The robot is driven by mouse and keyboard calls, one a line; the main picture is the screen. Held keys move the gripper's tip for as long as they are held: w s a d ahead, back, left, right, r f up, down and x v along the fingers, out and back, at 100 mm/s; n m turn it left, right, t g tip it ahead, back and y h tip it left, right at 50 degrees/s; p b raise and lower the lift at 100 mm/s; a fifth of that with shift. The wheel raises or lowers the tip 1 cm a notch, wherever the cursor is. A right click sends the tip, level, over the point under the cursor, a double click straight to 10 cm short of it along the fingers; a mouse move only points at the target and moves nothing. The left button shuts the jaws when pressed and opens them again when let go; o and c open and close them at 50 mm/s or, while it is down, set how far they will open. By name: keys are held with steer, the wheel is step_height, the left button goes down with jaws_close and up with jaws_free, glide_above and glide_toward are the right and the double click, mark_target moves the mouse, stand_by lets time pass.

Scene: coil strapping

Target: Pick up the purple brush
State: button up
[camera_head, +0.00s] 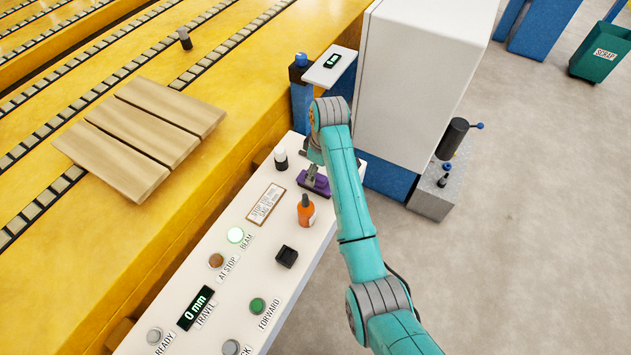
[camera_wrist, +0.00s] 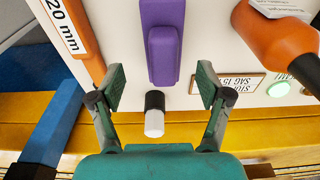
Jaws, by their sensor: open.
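The purple brush (camera_head: 318,184) lies on the white control panel, partly hidden by my gripper in the head view. In the wrist view the brush (camera_wrist: 162,42) is a long purple block with a raised middle, at top centre. My gripper (camera_wrist: 167,92) is open and empty. Its two fingers are spread wide, and the brush shows ahead of the space between them. In the head view my gripper (camera_head: 313,174) is low at the brush; I cannot tell whether it touches it.
An orange bottle (camera_head: 306,211) stands close to the brush, and it also shows in the wrist view (camera_wrist: 272,32). A white bottle with black (camera_wrist: 154,114) is near the fingers. The white panel (camera_head: 222,262) carries buttons and a black box (camera_head: 287,256). A white cabinet (camera_head: 415,90) stands behind.

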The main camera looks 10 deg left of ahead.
mark_target(321, 187)
steer(key=shift+s+a+f, duration=0.1)
steer(key=shift+a+f, duration=0.1)
steer(key=shift+f, duration=1.1)
steer(key=shift+a+f, duration=0.15)
steer(key=shift+f, duration=1.1)
steer(key=c, duration=1.3)
